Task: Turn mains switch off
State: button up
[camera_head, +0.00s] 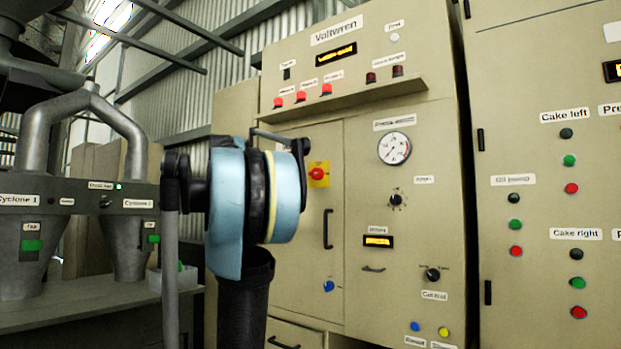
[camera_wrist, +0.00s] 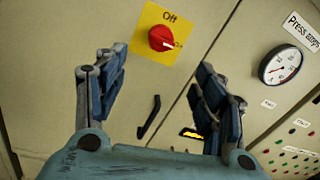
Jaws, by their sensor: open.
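The mains switch (camera_head: 318,174) is a red rotary knob on a yellow plate, on the beige cabinet door. In the wrist view the red knob (camera_wrist: 162,38) shows close up on its yellow plate, with the label "Off" above it. A pale mark on the knob points to the lower right, not at the label. My gripper (camera_wrist: 160,75) is open and empty, with its two blue-grey fingers spread wide. The knob shows between and beyond the fingertips, apart from them. In the head view my arm hides the gripper's fingers and part of the cabinet left of the switch.
A shelf (camera_head: 345,98) juts out above the switch. A black door handle (camera_head: 328,228) stands below it. A round gauge (camera_head: 394,148) and knobs are to the right. Another cabinet with buttons (camera_head: 545,200) is at far right; cyclones (camera_head: 60,135) stand at left.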

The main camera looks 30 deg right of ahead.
aim_at(313, 173)
jog(key=x, duration=1.6)
jog(key=shift+d+f, duration=0.15)
jog(key=shift+d, duration=0.15)
jog(key=c, duration=1.5)
jog(key=shift+s, duration=0.1)
